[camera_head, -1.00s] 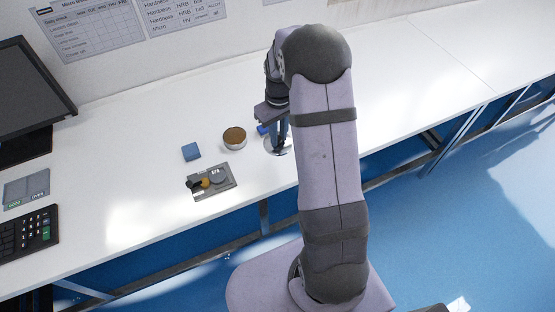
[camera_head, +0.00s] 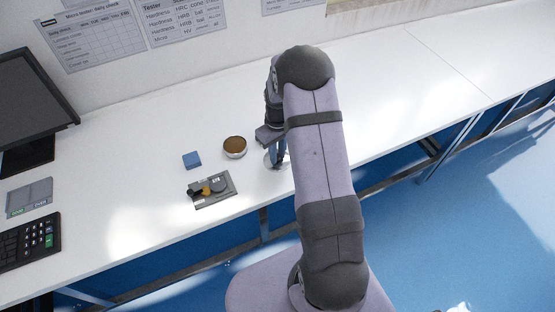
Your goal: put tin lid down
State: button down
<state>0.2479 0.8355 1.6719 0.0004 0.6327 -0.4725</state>
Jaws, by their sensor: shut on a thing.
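My gripper (camera_head: 279,164) points down near the front of the white bench and is shut on the tin lid (camera_head: 269,160). The lid is a pale, shiny disc, partly hidden by my fingers and arm. It is at or just above the bench top; I cannot tell whether it touches. The round open tin (camera_head: 234,147), with brown contents and a silver wall, stands on the bench to the left of my gripper, apart from the lid.
A blue block (camera_head: 192,160) lies left of the tin. A grey tray (camera_head: 228,199) with small dark and yellow parts lies nearer the front edge. A keypad (camera_head: 30,240), a grey two-part pad (camera_head: 29,197) and a monitor (camera_head: 35,105) are at the left. The bench (camera_head: 400,85) is clear behind and to the right.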

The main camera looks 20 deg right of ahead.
aim_at(278, 156)
jog(key=shift+f+p, duration=0.65)
jog(key=shift+f, duration=1.4)
jog(key=shift+f, duration=0.15)
jog(key=c, duration=1.6)
grip_release()
jog(key=shift+c, duration=0.2)
